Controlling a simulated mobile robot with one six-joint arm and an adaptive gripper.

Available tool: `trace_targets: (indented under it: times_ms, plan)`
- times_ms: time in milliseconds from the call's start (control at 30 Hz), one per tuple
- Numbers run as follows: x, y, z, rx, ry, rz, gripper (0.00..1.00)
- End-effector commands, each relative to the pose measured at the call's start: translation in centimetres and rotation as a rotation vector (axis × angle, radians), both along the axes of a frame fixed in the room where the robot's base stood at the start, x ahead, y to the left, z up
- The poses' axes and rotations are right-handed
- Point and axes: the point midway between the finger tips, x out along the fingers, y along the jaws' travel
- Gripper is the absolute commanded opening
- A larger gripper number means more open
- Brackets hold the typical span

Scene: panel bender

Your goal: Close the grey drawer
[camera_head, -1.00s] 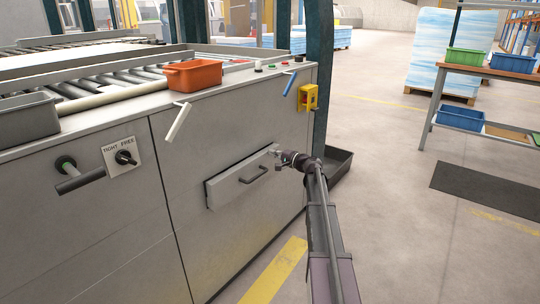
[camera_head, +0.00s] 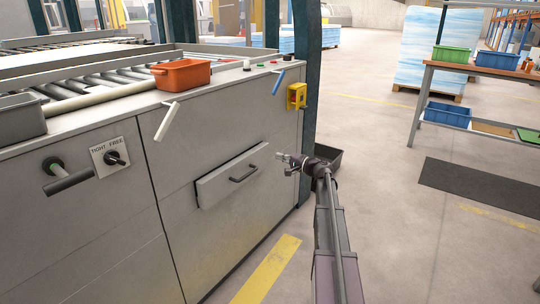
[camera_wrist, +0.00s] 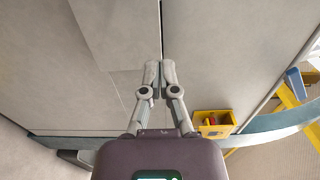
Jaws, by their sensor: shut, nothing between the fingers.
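The grey drawer (camera_head: 222,182) is in the side of the grey machine in the head view. Its front stands slightly out from the panel around it, with a dark edge along its left and bottom. My gripper (camera_head: 279,157) is just to the right of the drawer's right end, with a small gap in the picture. The two fingers (camera_wrist: 160,64) are together and empty in the wrist view, before a grey surface with a dark vertical seam. I cannot tell whether they touch it.
A yellow box (camera_head: 296,97) is on the machine's corner above my gripper. An orange bin (camera_head: 182,74) is on top. A dark tray is on the floor behind my arm.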

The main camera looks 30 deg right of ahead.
Motion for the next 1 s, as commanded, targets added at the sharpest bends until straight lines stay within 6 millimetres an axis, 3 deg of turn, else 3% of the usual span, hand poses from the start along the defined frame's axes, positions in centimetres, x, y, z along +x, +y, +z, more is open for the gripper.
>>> trace_targets:
  times_ms: [100,333,800,867,1000]
  plan:
    - [-1.9,-0.8,0.0,0.000,0.000,-0.001,0.00]
    - [-4.2,-1.9,0.0,0.000,0.000,0.001,0.00]
    - [-4.9,-2.3,0.0,0.000,0.000,0.003,0.00]
    - [-4.9,-2.2,0.0,0.000,0.000,0.004,0.15]
    - [-4.9,-1.5,-0.1,-0.011,0.009,0.014,0.54]
